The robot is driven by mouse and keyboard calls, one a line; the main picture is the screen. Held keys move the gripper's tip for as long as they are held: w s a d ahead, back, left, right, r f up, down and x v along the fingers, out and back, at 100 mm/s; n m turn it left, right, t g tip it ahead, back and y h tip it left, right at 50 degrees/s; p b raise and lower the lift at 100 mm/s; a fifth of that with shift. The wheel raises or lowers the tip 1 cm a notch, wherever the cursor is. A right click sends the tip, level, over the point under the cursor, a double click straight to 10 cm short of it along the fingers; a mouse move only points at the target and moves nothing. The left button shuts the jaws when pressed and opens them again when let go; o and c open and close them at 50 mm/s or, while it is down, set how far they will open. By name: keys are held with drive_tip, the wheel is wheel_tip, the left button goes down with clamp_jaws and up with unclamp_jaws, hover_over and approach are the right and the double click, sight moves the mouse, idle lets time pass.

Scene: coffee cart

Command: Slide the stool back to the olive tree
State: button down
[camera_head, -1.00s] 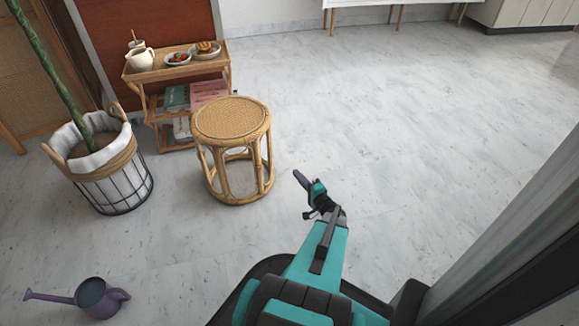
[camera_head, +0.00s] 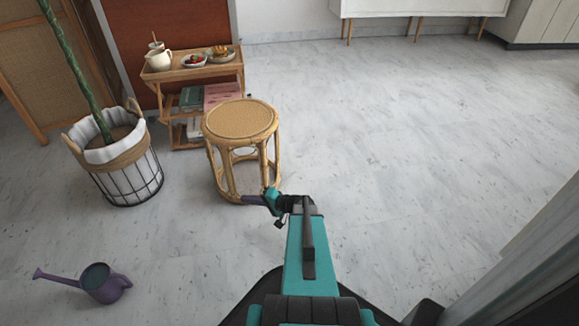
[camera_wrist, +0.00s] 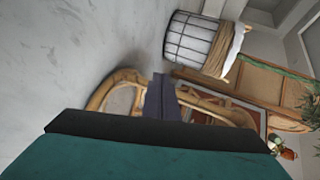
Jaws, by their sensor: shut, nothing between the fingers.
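The rattan stool (camera_head: 241,119) stands upright in the middle of the head view, with a round woven seat. It stands to the right of the olive tree's pot (camera_head: 126,172), a wire basket with a white liner, with clear floor between them. The tree's green trunk (camera_head: 76,75) rises out of the top of the picture. My gripper (camera_head: 250,200) is shut and empty, low at the front of the stool's base ring; contact is unclear. In the wrist view the fingers (camera_wrist: 161,100) lie in front of the stool's curved cane (camera_wrist: 112,90), with the pot (camera_wrist: 197,42) beyond.
A wooden cart (camera_head: 192,68) with a jug, dishes and books stands close behind the stool. A purple watering can (camera_head: 103,284) sits on the floor at lower left. A white cabinet (camera_head: 415,8) is at the back. The floor at right is open.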

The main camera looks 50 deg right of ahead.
drive_tip(key=s+a+f+n+g, duration=0.1)
drive_tip(key=a+n+g, duration=0.55)
drive_tip(key=a, duration=1.05)
drive_tip(key=a+f+n+g, duration=0.1)
drive_tip(key=a+n+g, duration=0.55)
drive_tip(key=a, duration=1.05)
drive_tip(key=s+a+f+g+y, duration=0.1)
drive_tip(key=s+a+f+g, duration=0.1)
drive_tip(key=s+a, duration=0.3)
drive_tip(key=s+a+f+m+g+y+p, duration=0.1)
drive_tip(key=s+a, duration=0.4)
drive_tip(key=s, duration=0.5)
drive_tip(key=s+a+f+m+g+y, duration=0.1)
drive_tip(key=s+a+f+g, duration=0.1)
drive_tip(key=s+a+f, duration=0.3)
drive_tip(key=shift+s+a+f+g, duration=0.1)
drive_tip(key=shift+s+f+g, duration=0.1)
drive_tip(key=shift+s, duration=0.45)
drive_tip(key=shift+s+a+f+g, duration=0.1)
drive_tip(key=shift+s+g, duration=0.1)
drive_tip(key=shift+s, duration=0.45)
drive_tip(key=shift+s+a, duration=0.1)
drive_tip(key=shift+s, duration=0.1)
